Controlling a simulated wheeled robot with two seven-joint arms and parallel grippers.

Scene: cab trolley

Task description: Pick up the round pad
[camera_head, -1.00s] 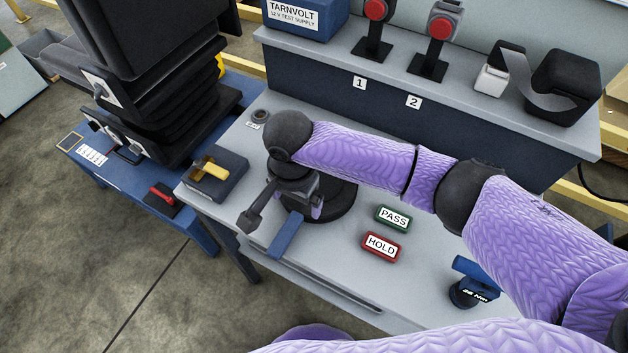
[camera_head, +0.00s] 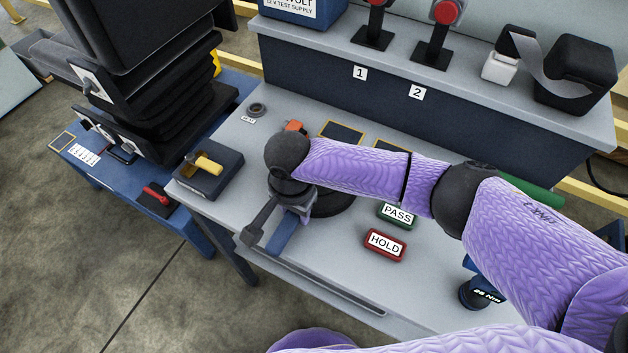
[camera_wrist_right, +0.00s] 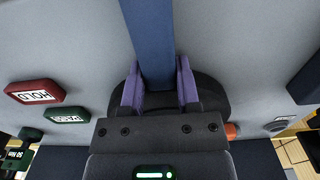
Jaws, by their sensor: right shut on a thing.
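A flat black round piece (camera_head: 335,205), which I take to be the round pad, lies on the grey bench, partly hidden under my right wrist and forearm. A blue bar (camera_head: 280,235) runs from the pad's side toward the bench's front edge. My right gripper (camera_head: 300,213) is low over the pad, its jaws shut on the bar. In the right wrist view the purple fingers (camera_wrist_right: 159,88) press both sides of the blue bar (camera_wrist_right: 148,35), and the dark pad (camera_wrist_right: 212,93) shows behind them. I cannot tell whether the pad touches the bench. My left gripper is not in view.
Green PASS (camera_head: 397,215) and red HOLD (camera_head: 385,245) blocks lie right of the pad. A dark tray with a yellow handle (camera_head: 208,165) stands left. A small ring (camera_head: 257,109) and an orange piece (camera_head: 294,126) lie behind. A raised shelf (camera_head: 440,105) bounds the back.

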